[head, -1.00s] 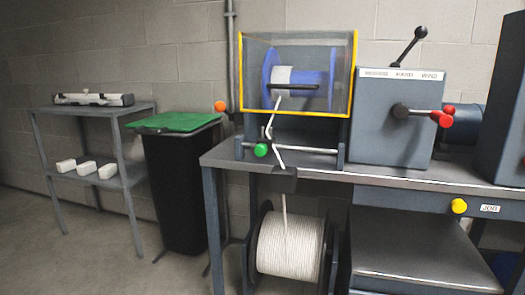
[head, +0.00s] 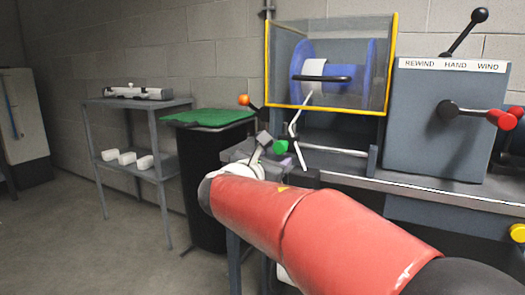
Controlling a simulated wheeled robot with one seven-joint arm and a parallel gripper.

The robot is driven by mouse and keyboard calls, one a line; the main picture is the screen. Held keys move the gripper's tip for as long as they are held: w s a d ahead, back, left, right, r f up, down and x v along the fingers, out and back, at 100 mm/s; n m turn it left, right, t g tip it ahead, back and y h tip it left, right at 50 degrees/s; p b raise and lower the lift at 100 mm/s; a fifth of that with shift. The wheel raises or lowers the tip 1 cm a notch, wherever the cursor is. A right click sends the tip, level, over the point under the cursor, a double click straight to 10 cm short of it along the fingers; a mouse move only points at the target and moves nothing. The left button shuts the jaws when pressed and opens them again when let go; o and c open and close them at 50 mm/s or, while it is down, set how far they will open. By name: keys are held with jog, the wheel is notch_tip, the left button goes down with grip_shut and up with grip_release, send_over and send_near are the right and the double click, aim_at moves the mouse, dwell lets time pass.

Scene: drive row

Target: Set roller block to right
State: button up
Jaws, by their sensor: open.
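The traverse bar (head: 335,151) runs below the yellow-framed guard. A green knob (head: 280,147) sits at its left end, and I take it to belong to the roller block, whose body is mostly hidden by my gripper. The white rope (head: 297,140) comes down from the spool, close to the right of the knob. My gripper (head: 266,147) is open, just left of the green knob and partly over it. I cannot tell whether it touches the knob. My red arm crosses the lower middle of the view.
The guard (head: 330,65) covers a blue spool (head: 358,62). A grey control box (head: 440,120) with red-knobbed handle (head: 502,119) stands right. An orange knob (head: 243,100) is above my gripper. A bin with green cover (head: 210,116) and a shelf (head: 135,104) stand left, with open floor before them.

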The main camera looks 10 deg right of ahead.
aim_at(279, 149)
jog(key=shift+w+a+r+n, duration=0.1)
jog(key=shift+w+r+n, duration=0.05)
jog(key=shift+w, duration=0.2)
jog(key=shift+w+a+r+n, duration=0.1)
jog(key=shift+w+n, duration=0.05)
jog(key=shift+w, duration=0.2)
jog(key=x, duration=0.6)
jog(key=shift+w+d+r, duration=0.1)
jog(key=shift+w+d, duration=0.15)
jog(key=shift+d, duration=0.1)
grip_shut()
